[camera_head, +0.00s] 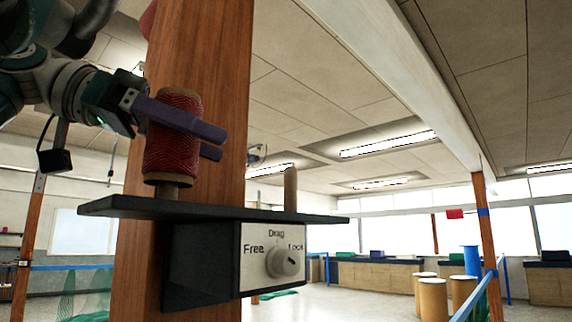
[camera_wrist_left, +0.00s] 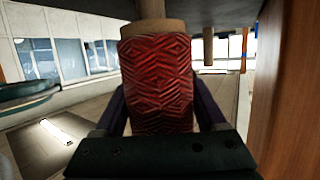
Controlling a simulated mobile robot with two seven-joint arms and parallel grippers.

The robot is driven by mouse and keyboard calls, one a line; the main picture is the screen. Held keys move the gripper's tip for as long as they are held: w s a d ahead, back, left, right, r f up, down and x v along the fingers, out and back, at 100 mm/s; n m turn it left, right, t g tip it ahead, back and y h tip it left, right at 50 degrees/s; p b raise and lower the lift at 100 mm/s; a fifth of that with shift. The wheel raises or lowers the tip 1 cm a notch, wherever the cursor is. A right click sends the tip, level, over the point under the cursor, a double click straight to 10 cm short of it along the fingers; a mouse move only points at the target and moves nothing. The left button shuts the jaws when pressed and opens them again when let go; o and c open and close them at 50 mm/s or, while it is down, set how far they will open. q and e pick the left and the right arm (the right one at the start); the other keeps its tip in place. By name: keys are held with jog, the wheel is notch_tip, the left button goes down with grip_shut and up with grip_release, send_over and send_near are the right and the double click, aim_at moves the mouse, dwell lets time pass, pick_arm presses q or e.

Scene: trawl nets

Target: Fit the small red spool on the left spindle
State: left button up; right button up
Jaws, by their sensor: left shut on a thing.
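The small red spool (camera_head: 172,140), wound with red twine on a pale wooden core, is upright between the purple fingers of my left gripper (camera_head: 217,144). The gripper is shut on it. The spool also fills the middle of the left wrist view (camera_wrist_left: 158,85), which shows the scene upside down. A narrower stub, the left spindle (camera_head: 167,192), shows between the spool's core and the black shelf (camera_head: 225,210). The spool is in line with it; whether the spindle's top is inside the core is hidden. My right gripper is not in view.
A bare right spindle (camera_head: 290,188) stands on the shelf. A Drag knob (camera_head: 284,261) marked Free and Lock is on the box below. The wooden post (camera_head: 205,60) rises close behind the spool. A rounded red thing (camera_head: 147,20) is higher at the post's left edge.

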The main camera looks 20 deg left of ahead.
pick_arm(q)
jog(key=shift+f+b, duration=0.85)
jog(key=shift+f, duration=0.15)
jog(key=o, duration=1.4)
jog(key=shift+s+a+b, duration=0.2)
jog(key=shift+a+b, duration=0.15)
jog(key=shift+b, duration=0.05)
jog(key=b+v, duration=0.3)
jog(key=v, duration=0.5)
jog(key=shift+s+a+r, duration=0.15)
jog(key=shift+a, duration=0.05)
jog(key=shift+s+a+r, duration=0.15)
jog(key=shift+s+a, duration=0.05)
